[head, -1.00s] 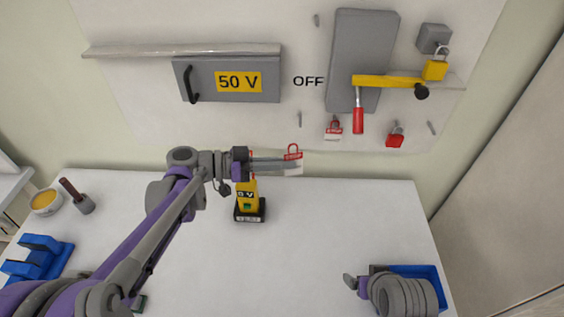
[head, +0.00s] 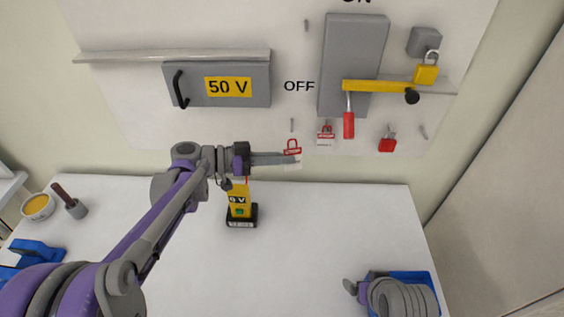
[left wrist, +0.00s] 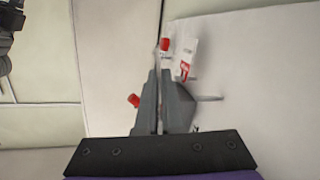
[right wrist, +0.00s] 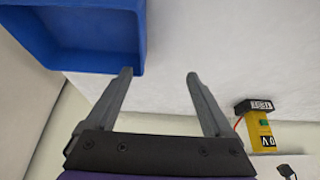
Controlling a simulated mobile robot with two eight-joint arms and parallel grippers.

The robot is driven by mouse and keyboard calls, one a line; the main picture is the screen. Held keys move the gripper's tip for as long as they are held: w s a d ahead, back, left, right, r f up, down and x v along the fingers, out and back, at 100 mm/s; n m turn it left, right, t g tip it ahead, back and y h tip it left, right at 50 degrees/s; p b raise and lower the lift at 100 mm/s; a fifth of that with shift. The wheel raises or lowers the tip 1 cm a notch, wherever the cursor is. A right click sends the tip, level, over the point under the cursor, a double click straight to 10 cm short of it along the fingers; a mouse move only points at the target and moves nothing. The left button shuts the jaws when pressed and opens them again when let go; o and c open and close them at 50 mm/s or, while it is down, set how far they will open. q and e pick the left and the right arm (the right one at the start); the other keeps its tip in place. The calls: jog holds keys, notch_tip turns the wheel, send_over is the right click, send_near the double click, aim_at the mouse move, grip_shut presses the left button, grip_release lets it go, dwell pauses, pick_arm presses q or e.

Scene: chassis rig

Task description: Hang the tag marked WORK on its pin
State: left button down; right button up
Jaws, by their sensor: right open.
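My left gripper (head: 290,158) is shut on a white tag with a red band and red top loop (head: 292,151), just in front of the board's lower edge. The tag's lettering is too small to read. A small grey pin (head: 292,125) sticks out of the board just above the tag's loop, and I see a gap between them in the picture. In the left wrist view the closed fingers (left wrist: 158,75) point along the board. My right gripper (right wrist: 160,75) is open and empty, near a blue bin (right wrist: 85,35).
A similar red-and-white tag (head: 325,138) and a red padlock (head: 387,143) hang right of the pin. Other pins (head: 424,132) are bare. A yellow meter (head: 239,204) stands below my left arm.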

pick_arm(q)
jog(key=w, duration=0.6)
jog(key=shift+w+f, duration=0.3)
jog(key=shift+f, duration=0.05)
dwell(0.3)
jog(key=shift+f, duration=0.1)
dwell(0.5)
jog(key=c, duration=1)
grip_release()
jog(key=shift+a, duration=0.1)
